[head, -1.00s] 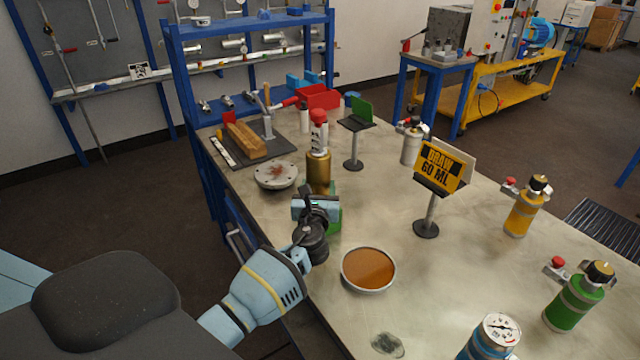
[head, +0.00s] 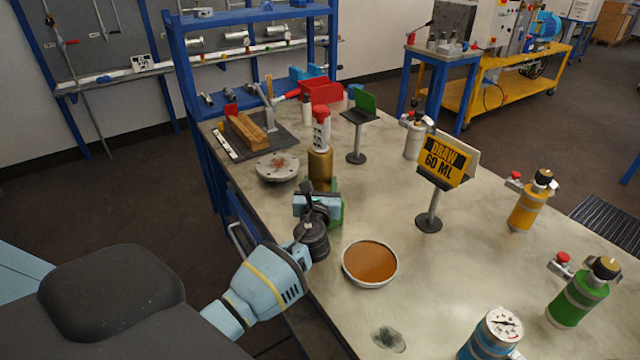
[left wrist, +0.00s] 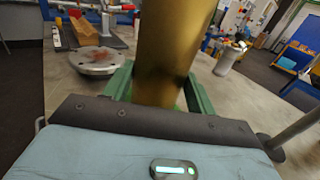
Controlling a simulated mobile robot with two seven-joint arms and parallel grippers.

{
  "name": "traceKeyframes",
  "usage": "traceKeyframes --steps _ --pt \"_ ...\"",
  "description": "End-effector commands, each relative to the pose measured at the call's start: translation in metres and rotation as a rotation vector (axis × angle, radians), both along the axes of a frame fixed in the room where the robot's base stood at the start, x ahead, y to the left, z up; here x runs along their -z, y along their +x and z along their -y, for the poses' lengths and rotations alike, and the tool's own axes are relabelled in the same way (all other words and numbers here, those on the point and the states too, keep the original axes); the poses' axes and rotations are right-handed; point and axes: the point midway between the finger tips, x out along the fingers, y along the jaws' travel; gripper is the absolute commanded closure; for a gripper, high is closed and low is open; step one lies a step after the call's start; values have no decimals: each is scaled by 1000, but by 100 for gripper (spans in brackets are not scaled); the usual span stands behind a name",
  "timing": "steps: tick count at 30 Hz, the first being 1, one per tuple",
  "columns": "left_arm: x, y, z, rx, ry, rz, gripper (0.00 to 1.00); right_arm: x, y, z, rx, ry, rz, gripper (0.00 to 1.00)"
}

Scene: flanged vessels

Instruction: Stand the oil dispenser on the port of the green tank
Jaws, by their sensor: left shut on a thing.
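The oil dispenser (head: 320,166) is a brass cylinder with a red-and-white top, upright near the left side of the bench. My left gripper (head: 330,192) has its green fingers shut around the brass body. The left wrist view shows the brass cylinder (left wrist: 170,50) between the green fingers (left wrist: 160,90). The dispenser's lower end is hidden, so I cannot tell whether it touches the bench. The green tank (head: 575,303) stands at the right of the bench, with a black-and-brass top fitting and a red-knobbed side fitting. My right gripper is not in view.
A dish of amber liquid (head: 370,263) lies right of my gripper. A sign reading "DRAW 60 ML" (head: 443,160) stands mid-bench. A yellow tank (head: 526,207) and a blue gauge-topped tank (head: 492,335) flank the green one. A round flange (head: 278,168) lies behind the gripper.

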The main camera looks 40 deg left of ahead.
Motion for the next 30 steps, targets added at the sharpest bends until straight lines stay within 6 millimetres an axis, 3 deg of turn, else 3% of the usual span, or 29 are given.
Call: traceKeyframes --steps 4,5,10,16,20,30 --pt "0 0 0 0 2 3 78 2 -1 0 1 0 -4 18" --pt "0 0 0 0 2 3 40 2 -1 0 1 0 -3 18" --pt "0 0 0 0 1 2 18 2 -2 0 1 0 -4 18" --pt "3 0 0 0 0 -2 17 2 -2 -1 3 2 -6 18" --pt "3 0 0 0 0 -2 0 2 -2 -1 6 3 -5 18" --pt "1 -3 2 0 -1 -1 0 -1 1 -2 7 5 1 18"
